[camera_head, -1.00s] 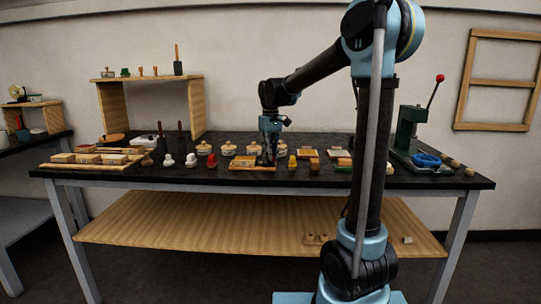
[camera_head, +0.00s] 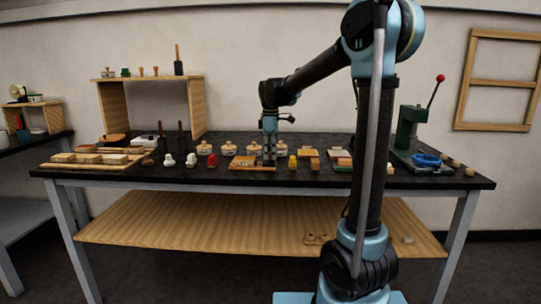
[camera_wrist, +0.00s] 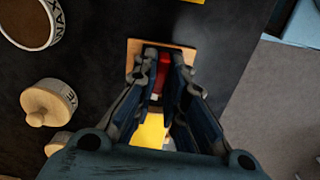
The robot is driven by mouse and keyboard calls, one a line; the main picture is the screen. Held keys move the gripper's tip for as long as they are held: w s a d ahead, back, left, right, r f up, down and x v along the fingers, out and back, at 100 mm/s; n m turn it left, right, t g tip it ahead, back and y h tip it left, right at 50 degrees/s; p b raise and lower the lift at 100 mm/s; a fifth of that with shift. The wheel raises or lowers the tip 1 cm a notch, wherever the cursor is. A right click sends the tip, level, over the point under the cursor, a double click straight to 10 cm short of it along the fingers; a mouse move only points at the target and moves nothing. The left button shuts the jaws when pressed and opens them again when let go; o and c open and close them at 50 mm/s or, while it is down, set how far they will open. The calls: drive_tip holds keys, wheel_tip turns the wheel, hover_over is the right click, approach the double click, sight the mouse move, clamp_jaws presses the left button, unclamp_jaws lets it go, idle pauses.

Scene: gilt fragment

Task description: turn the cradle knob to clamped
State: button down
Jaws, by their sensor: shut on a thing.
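The cradle (camera_head: 240,163) is a low wooden piece near the front edge of the black bench, left of my gripper's fingers. My gripper (camera_head: 268,160) points straight down at its right end. In the wrist view, my gripper (camera_wrist: 163,62) has its fingers shut on a narrow red piece (camera_wrist: 163,78), which looks like the cradle knob. The tan wooden base (camera_wrist: 133,60) shows around the fingertips. The fingers hide most of the knob, so I cannot read its setting. A yellow piece (camera_wrist: 152,130) shows between the fingers lower down.
Round lidded pots (camera_head: 228,148) stand behind and beside the fingers; one also shows in the wrist view (camera_wrist: 48,102). Small red (camera_head: 212,160) and yellow (camera_head: 292,162) pieces stand close on either side. A green press (camera_head: 408,130) stands at the right.

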drive_tip(key=shift+w+d+n, duration=0.1)
drive_tip(key=shift+n, duration=0.3)
drive_tip(key=c, duration=1.6)
unclamp_jaws()
drive_tip(key=shift+c, duration=0.2)
drive_tip(key=shift+r, duration=0.1)
wheel_tip(320, 180, up, 12)
